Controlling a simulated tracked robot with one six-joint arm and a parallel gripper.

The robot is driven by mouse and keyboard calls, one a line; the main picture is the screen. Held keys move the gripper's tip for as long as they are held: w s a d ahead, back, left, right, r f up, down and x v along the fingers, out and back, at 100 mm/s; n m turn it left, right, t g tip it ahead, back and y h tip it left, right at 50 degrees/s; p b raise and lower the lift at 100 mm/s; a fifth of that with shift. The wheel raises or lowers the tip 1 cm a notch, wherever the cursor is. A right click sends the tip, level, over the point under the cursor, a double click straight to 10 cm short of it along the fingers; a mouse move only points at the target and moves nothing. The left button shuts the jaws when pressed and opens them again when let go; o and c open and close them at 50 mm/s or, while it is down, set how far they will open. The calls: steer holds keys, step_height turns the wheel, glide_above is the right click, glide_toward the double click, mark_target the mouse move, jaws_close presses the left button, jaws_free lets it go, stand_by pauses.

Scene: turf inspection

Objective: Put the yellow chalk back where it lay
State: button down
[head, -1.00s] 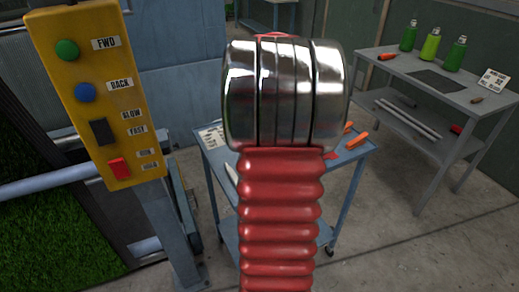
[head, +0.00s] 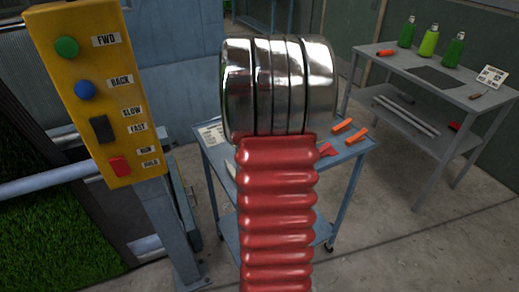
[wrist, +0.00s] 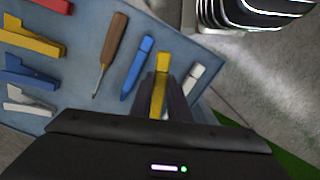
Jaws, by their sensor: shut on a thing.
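The yellow chalk (wrist: 161,85) is between the two dark fingers of my gripper (wrist: 161,97) in the wrist view, and the gripper is shut on it. It is over the blue trolley top (wrist: 78,92), between a blue stick (wrist: 137,68) on the left and a white stick (wrist: 191,80) on the right. I cannot tell whether the chalk touches the top. In the head view my arm hides the chalk and gripper, and partly covers the trolley (head: 345,157).
A wooden-handled awl (wrist: 112,48) and several coloured clips (wrist: 30,40) lie left in the wrist view. In the head view a yellow control box (head: 95,100) stands left, and a grey bench (head: 480,98) with green bottles (head: 430,42) stands right. Floor between trolley and bench is clear.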

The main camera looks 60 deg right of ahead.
steer(key=shift+f, duration=2.45)
steer(key=shift+f, duration=0.55)
steer(key=c, duration=1.6)
jaws_free()
step_height(320, 180, up, 14)
steer(key=shift+f, duration=0.15)
